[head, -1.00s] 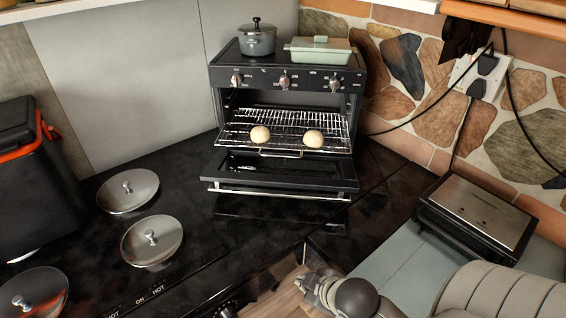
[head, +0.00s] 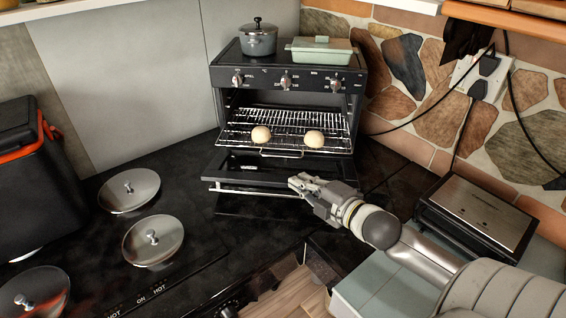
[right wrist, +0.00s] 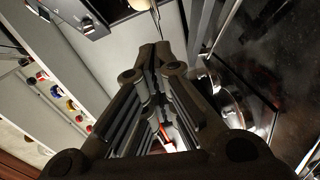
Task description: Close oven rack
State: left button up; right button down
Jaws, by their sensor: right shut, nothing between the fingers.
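The small black oven (head: 284,80) stands on the dark counter with its door (head: 232,164) folded down. The wire oven rack (head: 228,139) is pulled out over the door, with two round buns, the left bun (head: 261,134) and the right bun (head: 314,139), near its front edge. My right gripper (head: 297,182) is shut and empty, in front of the right part of the open door and below the rack. In the right wrist view its fingers (right wrist: 154,62) are together. My left gripper is not in view.
A grey pot (head: 257,42) and a green dish (head: 321,51) stand on the oven. Several metal lids (head: 150,243) lie on the left counter. A black grill (head: 480,215) stands at right, under a stone wall with cables. A black box (head: 35,180) is at far left.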

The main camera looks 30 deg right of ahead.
jog(key=p, duration=0.2)
send_near(270, 156)
jog(key=a, duration=0.3)
jog(key=w, duration=0.1)
jog(key=w+d, duration=0.1)
jog(key=w+p, duration=0.1)
jog(key=shift+w+d, duration=0.15)
jog(key=shift+d, duration=0.2)
jog(key=shift+w+d+f, duration=0.3)
jog(key=shift+w+d, duration=0.15)
jog(key=shift+w, duration=0.1)
jog(key=shift+d, duration=0.1)
